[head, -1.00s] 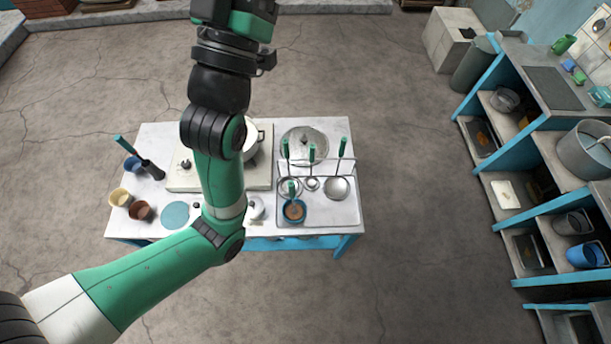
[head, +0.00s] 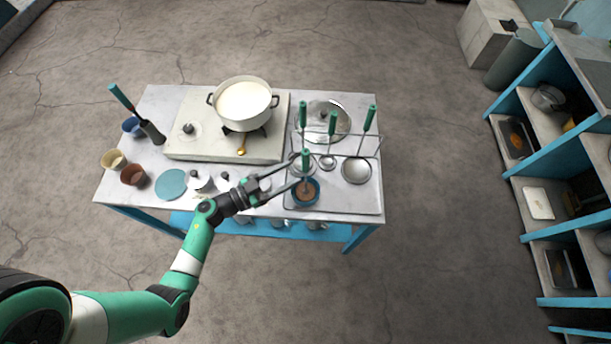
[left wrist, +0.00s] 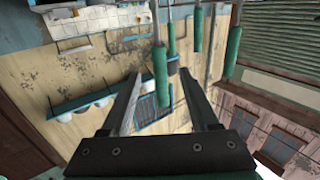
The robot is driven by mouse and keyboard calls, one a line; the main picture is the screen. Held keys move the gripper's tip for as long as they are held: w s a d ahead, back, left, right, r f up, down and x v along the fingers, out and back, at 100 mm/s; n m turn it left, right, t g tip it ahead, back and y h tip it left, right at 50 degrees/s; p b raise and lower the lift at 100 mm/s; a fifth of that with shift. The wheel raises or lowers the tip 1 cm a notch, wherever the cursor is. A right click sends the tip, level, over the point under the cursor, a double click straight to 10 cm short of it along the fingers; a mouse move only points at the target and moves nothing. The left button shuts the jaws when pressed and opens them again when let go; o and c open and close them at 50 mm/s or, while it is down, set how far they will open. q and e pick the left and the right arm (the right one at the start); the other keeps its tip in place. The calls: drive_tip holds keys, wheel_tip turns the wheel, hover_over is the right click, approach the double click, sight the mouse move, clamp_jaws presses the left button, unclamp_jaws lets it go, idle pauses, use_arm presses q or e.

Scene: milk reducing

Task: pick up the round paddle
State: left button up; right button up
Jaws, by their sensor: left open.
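Several green-handled utensils hang upright on a wire rack at the right of the table. The nearest has a green handle (head: 305,160), and its lower end is hard to make out near a blue cup (head: 305,191). The others include a round-headed one (head: 357,171) and a smaller one (head: 327,163). I cannot tell for sure which is the round paddle. My left gripper (head: 297,171) is open, with its fingertips beside the nearest handle. In the left wrist view, that handle (left wrist: 160,72) shows between the open fingers (left wrist: 163,92). My right gripper is out of view.
A white pot of milk (head: 244,101) stands on the stove (head: 195,145). A lid (head: 322,121) lies behind the rack. Cups (head: 133,175) and a blue disc (head: 171,184) are at the table's left. Shelves (head: 540,160) stand far right.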

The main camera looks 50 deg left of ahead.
use_arm(q)
drive_tip(key=w+d+b, duration=0.1)
drive_tip(key=w+b, duration=0.1)
drive_tip(key=w, duration=0.7)
drive_tip(key=shift+d, duration=0.4)
drive_tip(key=shift+r, duration=0.15)
clamp_jaws()
